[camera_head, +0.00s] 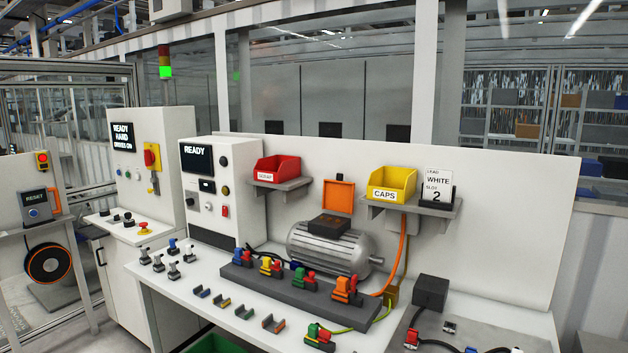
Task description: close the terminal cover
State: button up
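A grey ribbed motor (322,255) lies on the white bench in front of the back panel. A dark terminal box (328,226) sits on top of it. An orange square terminal cover (339,197) stands upright behind the box, so the cover is open. A small dark part shows at the cover's top edge. The inside of the box is too small to make out. My gripper is not in view.
A red bin (277,170) and a yellow CAPS bin (391,184) sit on shelves either side of the cover. An orange cable (402,250) runs down right of the motor. A dark rail (296,284) with coloured connectors stands in front of it.

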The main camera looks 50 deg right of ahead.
aim_at(339, 195)
jog(key=u, duration=0.4)
jog(key=k, duration=0.9)
jog(key=z, duration=1.5)
jog(key=i, duration=0.9)
jog(key=u, duration=0.15)
